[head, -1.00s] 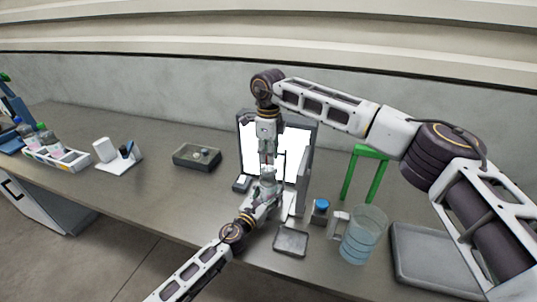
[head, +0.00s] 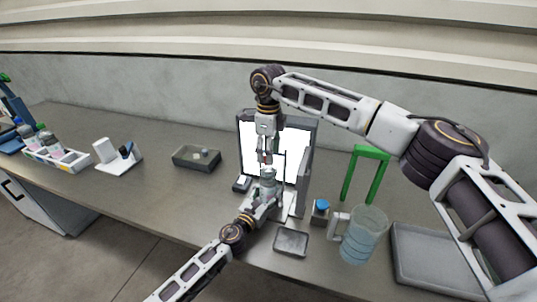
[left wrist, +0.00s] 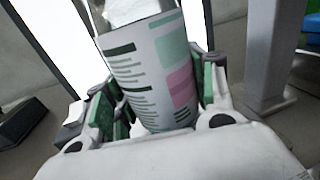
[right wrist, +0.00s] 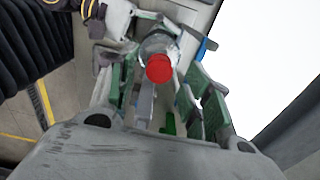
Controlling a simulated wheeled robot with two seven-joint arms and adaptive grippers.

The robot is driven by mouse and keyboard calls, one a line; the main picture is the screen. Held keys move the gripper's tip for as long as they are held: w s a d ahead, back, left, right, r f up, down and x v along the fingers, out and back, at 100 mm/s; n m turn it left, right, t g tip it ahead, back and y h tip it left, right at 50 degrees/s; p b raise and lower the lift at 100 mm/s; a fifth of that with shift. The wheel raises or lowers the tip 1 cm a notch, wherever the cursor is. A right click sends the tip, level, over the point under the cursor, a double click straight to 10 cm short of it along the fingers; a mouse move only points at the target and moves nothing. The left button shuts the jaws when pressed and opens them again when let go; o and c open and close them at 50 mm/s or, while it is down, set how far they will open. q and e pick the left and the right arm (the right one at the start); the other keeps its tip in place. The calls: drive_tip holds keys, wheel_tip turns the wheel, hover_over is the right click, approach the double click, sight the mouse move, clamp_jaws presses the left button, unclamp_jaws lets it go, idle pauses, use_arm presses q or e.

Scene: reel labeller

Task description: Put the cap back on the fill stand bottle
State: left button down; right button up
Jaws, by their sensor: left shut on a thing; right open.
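My left gripper (head: 268,192) is shut on a bottle (left wrist: 155,70) with a white, green and pink label. The bottle stands in front of the lit white panel and shows dimly in the head view (head: 268,178). A red cap (right wrist: 158,68) shows at the top of the bottle in the right wrist view. I cannot tell whether it is fully seated. My right gripper (head: 265,158) points down above the bottle and is open, its fingers apart on both sides of the cap in the right wrist view.
The lit panel (head: 247,135) stands behind the bottle. A dark block with a blue-topped item (head: 321,206), a clear jug (head: 362,238), a small tray (head: 291,241), a large grey tray (head: 425,284) and a green frame (head: 371,152) are to the right. A dark box (head: 190,158) is left.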

wheel_tip(320, 180, up, 11)
drive_tip(key=shift+f, duration=0.2)
idle(0.3)
use_arm(q)
drive_tip(key=shift+c, duration=2.1)
unclamp_jaws()
drive_tip(key=shift+s+a, duration=0.1)
drive_tip(key=shift+s, duration=0.05)
drive_tip(key=shift+v, duration=5.8)
drive_tip(key=shift+s, duration=0.1)
